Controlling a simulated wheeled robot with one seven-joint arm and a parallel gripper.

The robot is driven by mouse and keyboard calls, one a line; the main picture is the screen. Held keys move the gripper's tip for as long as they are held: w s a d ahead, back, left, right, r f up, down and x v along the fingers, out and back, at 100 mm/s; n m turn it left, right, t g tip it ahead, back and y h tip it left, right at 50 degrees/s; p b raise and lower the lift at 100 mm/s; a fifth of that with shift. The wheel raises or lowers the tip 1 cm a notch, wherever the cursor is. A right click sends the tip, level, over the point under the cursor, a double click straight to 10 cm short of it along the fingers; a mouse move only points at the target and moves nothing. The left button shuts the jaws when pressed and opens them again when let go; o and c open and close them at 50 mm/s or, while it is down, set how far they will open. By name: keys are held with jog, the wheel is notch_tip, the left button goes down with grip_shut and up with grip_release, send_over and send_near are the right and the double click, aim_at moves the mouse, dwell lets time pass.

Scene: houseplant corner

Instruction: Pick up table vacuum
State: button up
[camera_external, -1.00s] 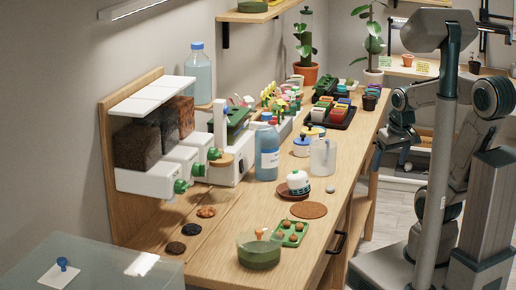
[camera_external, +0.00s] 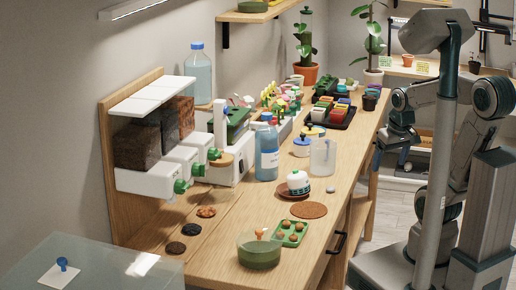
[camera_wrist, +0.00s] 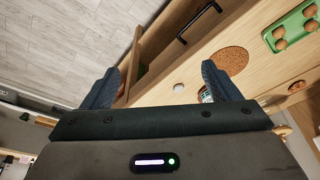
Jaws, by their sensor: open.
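The table vacuum (camera_external: 298,183) looks like a small round white body with a dark green band and a knob on top. It stands on a reddish-brown disc on the wooden bench in the external view. In the wrist view a small part of it (camera_wrist: 206,96) shows beside the right finger, which hides most of it. My gripper (camera_wrist: 160,70) is open and empty, with its two dark fingers apart. It is at the bench's right edge, apart from the vacuum, with floor and bench edge between the fingertips.
A clear jug (camera_external: 322,158) and a blue bottle (camera_external: 267,153) stand behind. A white pebble (camera_external: 330,188) lies to its right.

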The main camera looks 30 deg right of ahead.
jog(key=shift+o, duration=0.5)
jog(key=w+a+r+n+g, duration=0.1)
jog(key=w+a+r+n, duration=0.1)
jog(key=w, duration=0.4)
jog(key=w+a+r+n, duration=0.2)
jog(key=w+a, duration=0.1)
jog(key=w, duration=0.4)
jog(key=n+g, duration=0.2)
jog(key=n, duration=0.2)
send_over(299, 172)
notch_tip(299, 172, down, 5)
jog(key=f, duration=0.2)
jog(key=f+p, duration=0.1)
jog(key=f, duration=0.4)
jog(key=shift+s+a+f, duration=0.1)
jog(key=shift+a+f, duration=0.1)
jog(key=shift+a, duration=0.15)
jog(key=shift+s+d+f+p, duration=0.1)
jog(key=shift+f+p, duration=0.3)
jog(key=shift+f, duration=1)
jog(key=shift+d+f+p, duration=0.1)
jog(key=shift+f+p, duration=0.3)
jog(key=shift+f, duration=0.95)
jog(key=shift+c, duration=0.4)
jog(key=c, duration=1.2)
